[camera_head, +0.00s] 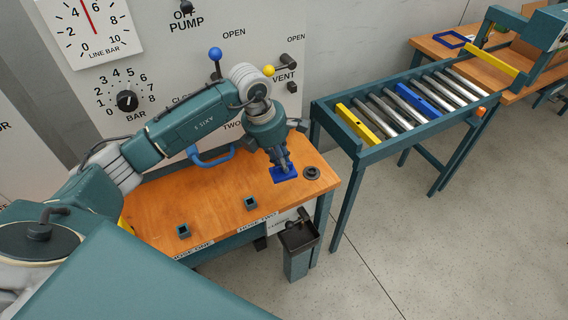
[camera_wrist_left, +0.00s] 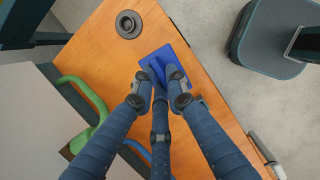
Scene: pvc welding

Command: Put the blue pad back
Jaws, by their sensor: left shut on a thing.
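The blue pad (camera_head: 284,173) is a flat blue square at the right end of the wooden bench, left of a dark round ring (camera_head: 312,173). My left gripper (camera_head: 283,164) points down onto it and is shut on it. In the left wrist view the pad (camera_wrist_left: 181,53) lies under the fingertips (camera_wrist_left: 160,76), which close at its raised middle part. The fingers cover part of the pad. I cannot tell whether it touches the wood or is just above it. My right gripper is not in view.
The wooden bench (camera_head: 225,210) holds two small dark square sockets near its front edge. A blue handle (camera_head: 211,158) lies behind, by the panel with gauges and levers. A grey bin (camera_head: 298,250) hangs at the front right. A roller conveyor (camera_head: 352,148) stands further right.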

